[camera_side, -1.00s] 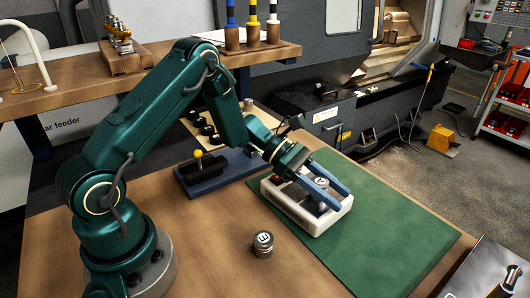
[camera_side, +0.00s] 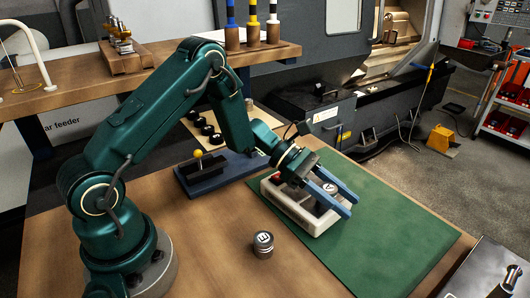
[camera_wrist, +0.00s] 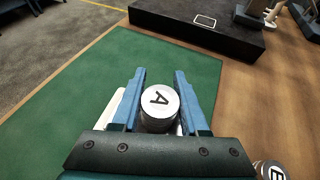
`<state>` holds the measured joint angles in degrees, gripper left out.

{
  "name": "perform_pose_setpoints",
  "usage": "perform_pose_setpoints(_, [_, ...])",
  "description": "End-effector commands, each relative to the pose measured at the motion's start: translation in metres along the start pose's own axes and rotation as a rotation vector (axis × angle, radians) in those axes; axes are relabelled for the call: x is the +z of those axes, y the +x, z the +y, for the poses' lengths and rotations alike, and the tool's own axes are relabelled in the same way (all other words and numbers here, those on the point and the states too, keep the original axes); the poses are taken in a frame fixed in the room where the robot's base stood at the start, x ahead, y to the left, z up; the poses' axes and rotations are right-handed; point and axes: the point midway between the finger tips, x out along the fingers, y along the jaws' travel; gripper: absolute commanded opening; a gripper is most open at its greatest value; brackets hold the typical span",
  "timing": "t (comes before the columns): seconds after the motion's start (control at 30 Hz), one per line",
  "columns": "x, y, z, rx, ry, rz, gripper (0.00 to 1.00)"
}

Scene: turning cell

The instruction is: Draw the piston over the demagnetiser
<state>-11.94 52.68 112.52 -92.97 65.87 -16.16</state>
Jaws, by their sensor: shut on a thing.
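The piston (camera_side: 329,189), a metal cylinder, shows a white top with the letter A in the wrist view (camera_wrist: 158,103). My gripper (camera_side: 336,199) is shut on it, with a blue finger on each side in the wrist view (camera_wrist: 160,100). The demagnetiser (camera_side: 290,208) is a cream box with a red button, on the green mat. In the side view the piston is at the box's right end, over or just above its top; the exact gap is hidden by the fingers. In the wrist view my gripper hides most of the box.
A second lettered metal piston (camera_side: 263,245) stands on the wooden bench near my base. A blue fixture (camera_side: 222,172) with a yellow-knobbed lever lies behind. The green mat (camera_side: 390,225) is clear to the right. A dark box (camera_side: 490,270) stands at the lower right.

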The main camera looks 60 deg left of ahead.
Motion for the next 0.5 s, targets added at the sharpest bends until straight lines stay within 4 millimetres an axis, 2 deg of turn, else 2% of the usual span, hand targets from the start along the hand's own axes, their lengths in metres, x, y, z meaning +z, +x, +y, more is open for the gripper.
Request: perform_pose_setpoints(0.5, [-0.006,-0.014,0.007,0.004,-0.002,0.0,0.0])
